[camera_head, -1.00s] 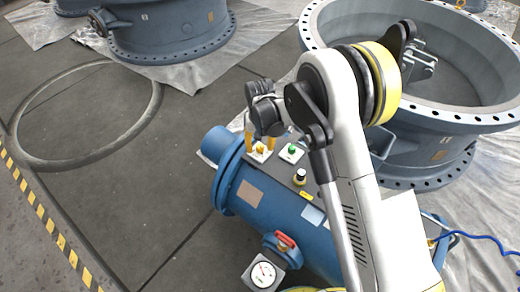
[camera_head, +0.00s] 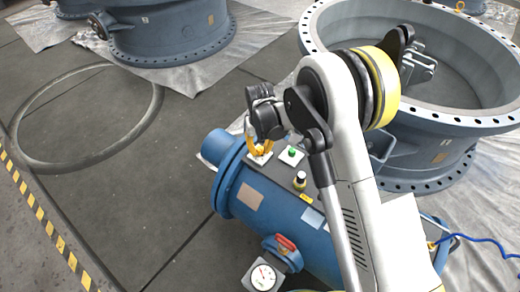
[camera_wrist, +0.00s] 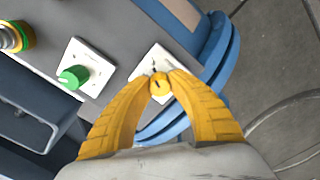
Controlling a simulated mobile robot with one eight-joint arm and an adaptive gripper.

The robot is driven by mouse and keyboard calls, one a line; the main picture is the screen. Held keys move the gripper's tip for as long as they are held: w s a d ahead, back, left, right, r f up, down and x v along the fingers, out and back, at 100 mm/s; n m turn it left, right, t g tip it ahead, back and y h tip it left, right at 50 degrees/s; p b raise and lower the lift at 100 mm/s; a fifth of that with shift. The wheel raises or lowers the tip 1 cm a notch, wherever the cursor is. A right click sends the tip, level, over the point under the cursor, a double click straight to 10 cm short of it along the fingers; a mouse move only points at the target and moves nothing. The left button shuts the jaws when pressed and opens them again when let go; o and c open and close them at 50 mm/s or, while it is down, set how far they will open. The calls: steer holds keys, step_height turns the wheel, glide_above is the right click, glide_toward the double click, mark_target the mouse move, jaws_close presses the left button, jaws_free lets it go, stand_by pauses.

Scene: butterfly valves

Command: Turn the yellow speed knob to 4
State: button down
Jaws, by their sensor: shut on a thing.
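The yellow speed knob (camera_wrist: 160,86) sits on a white square plate (camera_wrist: 143,66) on top of the blue cylindrical body. My gripper (camera_wrist: 159,80) has its two yellow fingers around the knob, with the tips against its sides, shut on it. The knob's dark mark shows between the fingertips; the plate's numbers are too small or covered to read. In the head view my gripper (camera_head: 260,150) points down at the yellow knob, and the fingers partly hide it.
A green knob (camera_wrist: 74,77) on its own white plate is close beside. A large flanged ring (camera_head: 440,110) stands behind my arm.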

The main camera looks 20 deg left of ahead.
mark_target(260, 149)
steer(key=n, duration=1)
steer(key=shift+n, duration=0.3)
stand_by(0.4)
steer(key=c, duration=1.2)
jaws_free()
step_height(260, 149, up, 12)
steer(key=shift+r, duration=0.1)
